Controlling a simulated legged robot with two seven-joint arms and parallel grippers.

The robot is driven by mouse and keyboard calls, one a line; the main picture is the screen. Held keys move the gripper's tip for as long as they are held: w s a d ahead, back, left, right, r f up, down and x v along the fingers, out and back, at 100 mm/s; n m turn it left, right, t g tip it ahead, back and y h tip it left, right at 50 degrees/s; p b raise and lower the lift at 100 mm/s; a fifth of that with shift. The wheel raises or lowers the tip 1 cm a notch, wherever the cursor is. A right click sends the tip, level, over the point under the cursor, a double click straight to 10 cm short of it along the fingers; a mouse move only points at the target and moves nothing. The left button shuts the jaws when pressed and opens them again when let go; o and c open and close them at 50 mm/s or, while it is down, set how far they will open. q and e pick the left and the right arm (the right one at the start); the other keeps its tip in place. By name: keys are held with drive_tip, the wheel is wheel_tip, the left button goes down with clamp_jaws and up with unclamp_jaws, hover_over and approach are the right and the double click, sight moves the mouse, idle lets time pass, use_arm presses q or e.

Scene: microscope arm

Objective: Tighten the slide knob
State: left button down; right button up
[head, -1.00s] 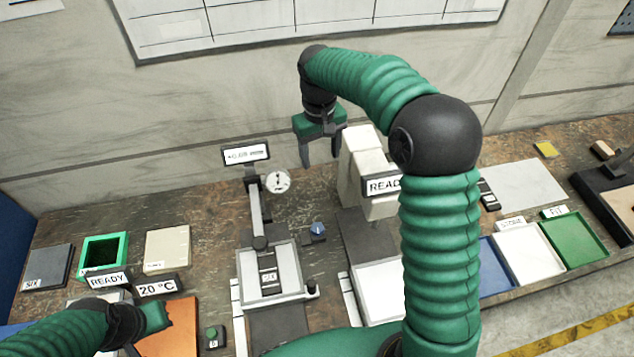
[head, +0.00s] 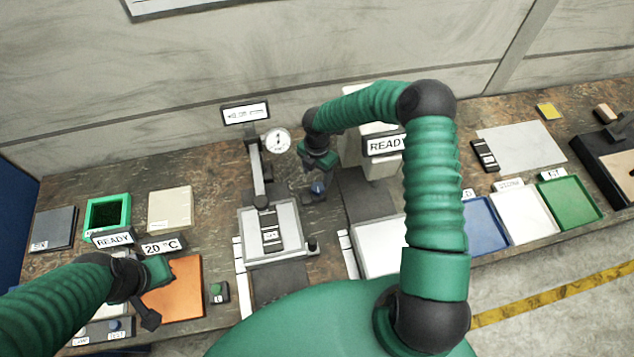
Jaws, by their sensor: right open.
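A black knob (head: 312,243) stands at the right edge of the stand's plate (head: 287,218); no label shows which is the slide knob. My left gripper (head: 152,300) is low on the left, above the edge of an orange mat (head: 187,285); its jaw opening is unclear.
A white machine with a READY sign (head: 384,146) stands close right of my right gripper, partly behind my arm. Blue, white (head: 524,215) and green (head: 571,203) trays lie at the right. A green-rimmed box (head: 108,212) and a cream block (head: 170,209) stand at the left.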

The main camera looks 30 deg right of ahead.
sight(318, 186)
wheel_tip(318, 186, down, 7)
drive_tip(key=shift+d+f+p, duration=0.15)
drive_tip(key=shift+p, duration=0.45)
drive_tip(key=c, duration=0.5)
clamp_jaws()
